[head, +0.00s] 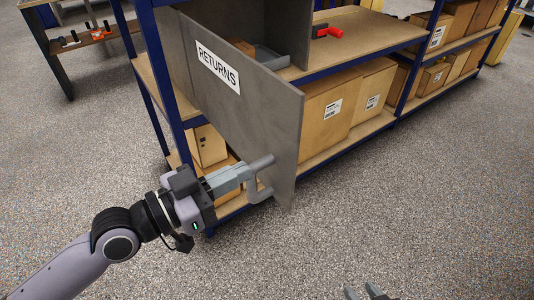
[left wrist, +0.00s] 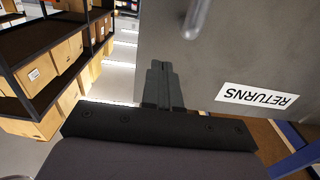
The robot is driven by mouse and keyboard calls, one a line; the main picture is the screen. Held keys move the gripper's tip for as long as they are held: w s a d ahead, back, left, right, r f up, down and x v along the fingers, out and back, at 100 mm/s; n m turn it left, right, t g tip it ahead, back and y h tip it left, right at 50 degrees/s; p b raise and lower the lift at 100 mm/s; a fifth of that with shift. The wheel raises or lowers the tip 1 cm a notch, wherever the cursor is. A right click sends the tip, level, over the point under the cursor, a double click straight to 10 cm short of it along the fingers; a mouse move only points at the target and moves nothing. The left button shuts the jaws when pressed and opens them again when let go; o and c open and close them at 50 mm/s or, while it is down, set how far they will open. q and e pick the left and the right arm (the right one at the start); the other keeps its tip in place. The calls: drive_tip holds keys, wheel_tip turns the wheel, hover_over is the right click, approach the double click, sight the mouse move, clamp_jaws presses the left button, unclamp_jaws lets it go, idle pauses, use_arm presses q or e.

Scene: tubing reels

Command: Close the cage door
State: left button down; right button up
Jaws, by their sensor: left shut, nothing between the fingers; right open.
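The cage door is a grey panel (head: 262,105) with a white RETURNS label (head: 218,67). It stands swung out from the blue shelf, at an angle to its front. A grey bar handle (head: 265,192) sticks out near its free edge. My left gripper (head: 245,172) is shut and empty beside the handle; contact cannot be told. In the left wrist view the shut fingers (left wrist: 160,75) are close to the door panel (left wrist: 240,45), with the handle (left wrist: 196,18) above and right of them. My right gripper (head: 367,292) is open at the bottom edge, mostly cut off.
The blue shelf rack (head: 398,92) holds cardboard boxes (head: 330,110), a grey tray (head: 270,58) and a red-handled tool (head: 328,31). A workbench (head: 85,38) stands at the back left. The speckled floor (head: 420,190) in front is clear.

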sight(282, 152)
use_arm(q)
drive_tip(key=shift+p+x, duration=0.45)
drive_tip(key=shift+x, duration=2.9)
